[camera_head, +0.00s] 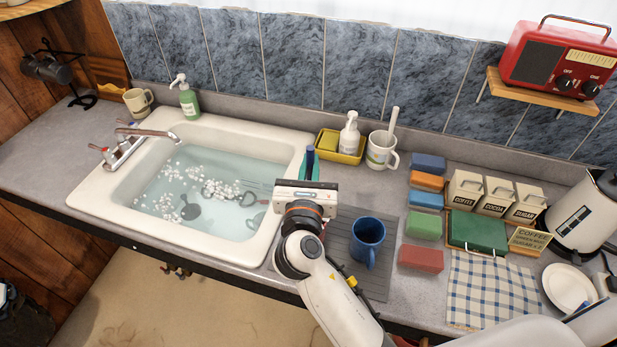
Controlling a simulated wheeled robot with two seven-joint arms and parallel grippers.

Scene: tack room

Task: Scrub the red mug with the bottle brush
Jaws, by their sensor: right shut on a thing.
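My right gripper (309,173) is over the counter at the sink's right edge, its arm coming in from the lower right. It is shut on a slim dark blue thing (310,153) that stands up between its teal fingers. Most of that thing is hidden, so I cannot tell if it is the bottle brush. No red mug is visible. A blue mug (368,240) stands on a grey ribbed mat (376,282), right of my gripper. A white mug (383,150) with a pale handle (393,121) sticking up stands behind. My left gripper is not in view.
The white sink (96,193) holds water, foam and submerged dark utensils. A yellow tray (341,147) with a white pump bottle (349,132) stands behind my gripper. Several coloured sponges (421,258), canisters (466,190) and a checked cloth (486,290) fill the right side.

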